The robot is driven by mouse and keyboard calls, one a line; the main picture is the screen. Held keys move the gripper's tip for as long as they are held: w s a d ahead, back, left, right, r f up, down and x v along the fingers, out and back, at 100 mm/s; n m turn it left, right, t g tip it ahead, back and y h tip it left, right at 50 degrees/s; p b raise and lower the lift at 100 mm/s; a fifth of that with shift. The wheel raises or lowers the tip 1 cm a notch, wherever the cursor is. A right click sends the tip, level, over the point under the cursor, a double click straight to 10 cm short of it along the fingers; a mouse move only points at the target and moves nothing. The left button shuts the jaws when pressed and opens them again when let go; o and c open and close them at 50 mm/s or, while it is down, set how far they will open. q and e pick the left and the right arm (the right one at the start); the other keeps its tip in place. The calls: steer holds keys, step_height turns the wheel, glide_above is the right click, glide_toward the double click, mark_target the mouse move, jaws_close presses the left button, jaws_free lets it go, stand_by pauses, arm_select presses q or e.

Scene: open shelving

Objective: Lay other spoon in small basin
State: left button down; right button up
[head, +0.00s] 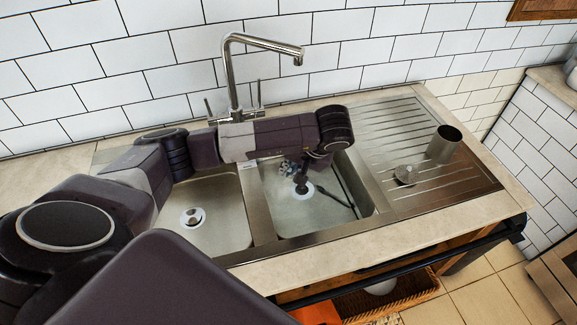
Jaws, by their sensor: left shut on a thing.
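A steel sink has a left basin (225,222) and a right basin (268,222), each with a round drain. My left arm reaches across from the left, and its gripper (303,187) points down inside the right basin. That gripper is small and dark here, shut on what looks like a dark, thin spoon (338,197) that slants toward the basin's right side. Another dark slanting line lies close by on the right; I cannot tell whether it is a second spoon or a shadow. Part of both basins is hidden behind my arm. My right gripper is out of view.
A tall tap (231,75) stands behind the basins, close to my arm. On the ribbed drainboard (385,135) at the right stand a metal cup (444,144) and a small round metal piece (405,175). A wicker basket (405,293) sits below the counter.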

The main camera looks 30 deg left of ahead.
arm_select(q)
steer(key=shift+f+b, duration=5.2)
steer(key=shift+f, duration=2)
steer(key=c, duration=2)
jaws_free()
steer(key=shift+v, duration=6)
